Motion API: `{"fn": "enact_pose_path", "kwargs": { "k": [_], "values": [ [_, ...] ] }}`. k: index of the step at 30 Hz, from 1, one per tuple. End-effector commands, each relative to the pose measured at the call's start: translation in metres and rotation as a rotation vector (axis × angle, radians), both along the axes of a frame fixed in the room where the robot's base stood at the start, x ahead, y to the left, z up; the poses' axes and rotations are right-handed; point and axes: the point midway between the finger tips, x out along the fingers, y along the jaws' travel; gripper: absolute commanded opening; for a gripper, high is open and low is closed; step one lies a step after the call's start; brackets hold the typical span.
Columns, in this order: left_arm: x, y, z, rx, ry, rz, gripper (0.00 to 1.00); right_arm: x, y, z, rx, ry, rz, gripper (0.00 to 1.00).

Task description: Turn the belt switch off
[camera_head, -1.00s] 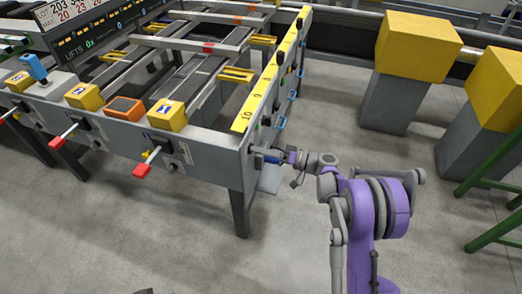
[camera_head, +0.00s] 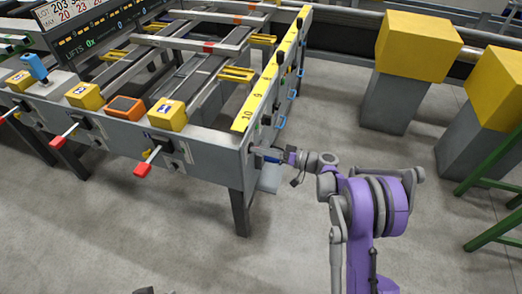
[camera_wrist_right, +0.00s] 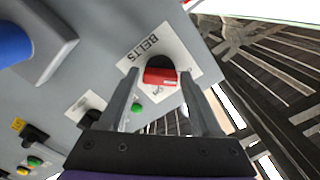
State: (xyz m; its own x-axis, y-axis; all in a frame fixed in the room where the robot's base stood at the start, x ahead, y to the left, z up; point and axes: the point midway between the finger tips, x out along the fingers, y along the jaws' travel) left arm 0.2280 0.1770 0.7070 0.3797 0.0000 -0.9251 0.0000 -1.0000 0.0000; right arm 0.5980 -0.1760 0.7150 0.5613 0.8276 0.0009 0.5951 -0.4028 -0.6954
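My right gripper (camera_wrist_right: 160,74) is open, with one grey finger on each side of the red knob. A gap shows between the knob and each finger, so I see no grip on it. In the head view my right gripper (camera_head: 268,155) is at the near right corner of the runout table (camera_head: 215,150), and it hides the switch there. My left gripper is not clearly in view.
Red-tipped levers (camera_head: 142,169) stick out of the table front. Yellow boxes on grey stands (camera_head: 416,47) are at right. Floor between is clear.

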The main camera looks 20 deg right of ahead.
Motion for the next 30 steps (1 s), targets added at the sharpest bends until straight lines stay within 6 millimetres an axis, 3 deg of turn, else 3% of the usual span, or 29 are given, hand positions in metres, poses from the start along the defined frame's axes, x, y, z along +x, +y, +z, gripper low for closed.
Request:
{"fn": "enact_pose_path", "kwargs": {
  "k": [3,14,30],
  "values": [
    [0.0,0.0,0.0,0.0,0.0,0.0,0.5,0.0,0.0,0.0,-0.001,0.0,0.001,0.82],
    [0.0,0.0,0.001,0.0,0.0,0.0,0.5,-0.004,-0.006,0.0,0.0,0.001,0.001,0.82],
    [-0.001,0.0,0.012,0.0,-0.004,0.0,0.5,-0.056,-0.083,0.0,0.0,0.001,-0.001,0.82]
  ]
}}
